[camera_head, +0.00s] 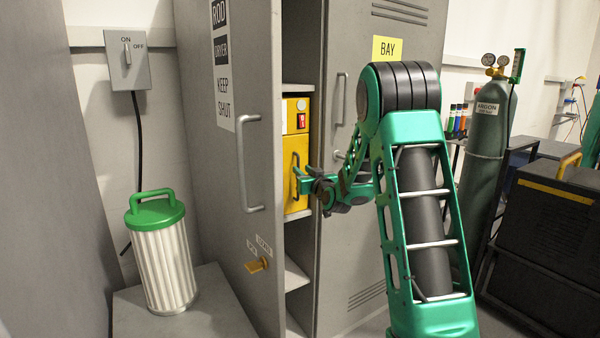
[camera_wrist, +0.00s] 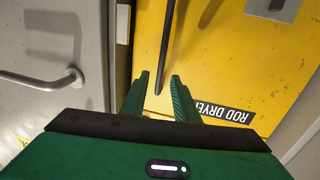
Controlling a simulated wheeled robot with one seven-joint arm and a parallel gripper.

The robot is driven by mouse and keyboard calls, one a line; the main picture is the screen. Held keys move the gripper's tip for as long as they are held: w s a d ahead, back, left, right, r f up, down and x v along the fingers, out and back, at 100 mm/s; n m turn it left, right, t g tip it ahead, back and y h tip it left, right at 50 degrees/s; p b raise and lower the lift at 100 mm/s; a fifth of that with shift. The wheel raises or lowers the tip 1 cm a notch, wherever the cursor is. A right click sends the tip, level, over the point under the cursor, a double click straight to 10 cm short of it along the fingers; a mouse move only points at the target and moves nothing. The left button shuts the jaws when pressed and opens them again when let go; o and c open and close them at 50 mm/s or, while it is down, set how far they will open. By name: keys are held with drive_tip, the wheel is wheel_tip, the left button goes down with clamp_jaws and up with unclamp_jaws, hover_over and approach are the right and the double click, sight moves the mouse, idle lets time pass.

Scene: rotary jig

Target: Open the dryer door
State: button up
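The yellow rod dryer (camera_head: 296,120) stands on a shelf inside the grey cabinet. Its yellow door (camera_head: 299,200) looks shut; the wrist view shows the door face (camera_wrist: 235,60) with a black "ROD DRYER" label. The dark upright bar handle (camera_head: 294,163) is on that door. In the wrist view the handle (camera_wrist: 168,40) runs down to between my fingertips. My gripper (camera_head: 303,180) is at the handle's lower part, with its green fingers (camera_wrist: 160,80) apart. Yellow shows on both sides of the bar between them, so I see no grip on it.
Another cabinet door (camera_head: 360,45) is behind my arm. A gas cylinder (camera_head: 488,130) and a filter canister (camera_head: 165,260) stand apart.

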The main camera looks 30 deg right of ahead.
drive_tip(key=shift+w+d, duration=0.2)
drive_tip(key=shift+w, duration=1.2)
clamp_jaws()
drive_tip(key=shift+d, duration=0.1)
drive_tip(key=shift+s, duration=0.1)
